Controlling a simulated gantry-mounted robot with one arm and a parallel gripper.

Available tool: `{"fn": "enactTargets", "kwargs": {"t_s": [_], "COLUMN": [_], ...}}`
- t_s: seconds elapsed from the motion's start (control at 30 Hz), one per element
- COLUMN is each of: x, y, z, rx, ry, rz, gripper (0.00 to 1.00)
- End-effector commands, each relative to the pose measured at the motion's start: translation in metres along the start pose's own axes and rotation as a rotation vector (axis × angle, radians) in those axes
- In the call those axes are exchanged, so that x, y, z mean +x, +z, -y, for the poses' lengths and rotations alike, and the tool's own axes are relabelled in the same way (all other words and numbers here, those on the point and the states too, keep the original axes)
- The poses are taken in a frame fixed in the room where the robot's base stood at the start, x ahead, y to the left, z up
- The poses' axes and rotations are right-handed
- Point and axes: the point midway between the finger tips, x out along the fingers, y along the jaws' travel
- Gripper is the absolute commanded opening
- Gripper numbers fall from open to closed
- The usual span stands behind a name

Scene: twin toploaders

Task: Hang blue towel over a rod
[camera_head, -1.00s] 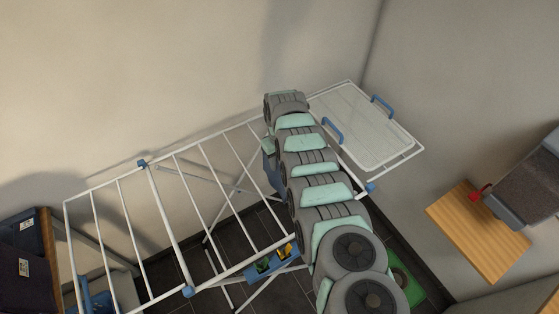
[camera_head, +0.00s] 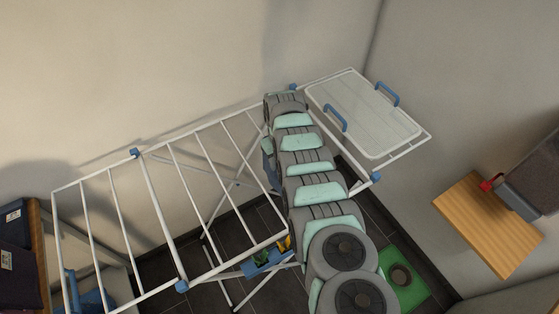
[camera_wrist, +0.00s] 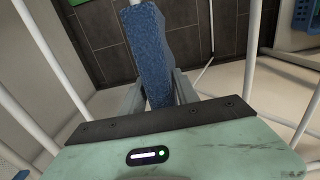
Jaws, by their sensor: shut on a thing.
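The blue towel (camera_wrist: 152,50) is a thick, narrow folded strip in the wrist view. My gripper (camera_wrist: 160,92) is shut on it, with one grey finger on each side. A white rod end shows at the top, behind the towel; I cannot tell whether they touch. The white drying rack (camera_head: 165,212), with several parallel rods, spans the head view. My arm passes over the rack's right part and hides much of my gripper. A blue patch (camera_head: 269,163) beside the arm may be the towel; this is unclear.
A clear tray (camera_head: 362,112) with blue handles lies on the rack's right wing. A wooden shelf (camera_head: 488,222) juts out at right. The left rods are bare. Walls stand close behind.

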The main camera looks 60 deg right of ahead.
Motion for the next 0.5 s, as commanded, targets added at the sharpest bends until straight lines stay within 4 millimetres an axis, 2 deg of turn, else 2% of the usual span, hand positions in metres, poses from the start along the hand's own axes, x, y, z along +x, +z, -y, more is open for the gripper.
{"fn": "enactTargets", "kwargs": {"t_s": [0.03, 0.07, 0.33, 0.5], "x": [-0.0008, -0.0007, -0.0003, -0.0003], "y": [-0.0004, -0.0003, 0.0000, 0.0000], "z": [-0.0002, -0.0002, -0.0002, -0.0002], "rx": [0.000, 0.000, 0.000, 0.000], "ry": [0.000, 0.000, 0.000, 0.000], "rz": [-0.001, -0.001, 0.000, 0.000], "gripper": [0.00, 0.38, 0.60, 0.62]}}
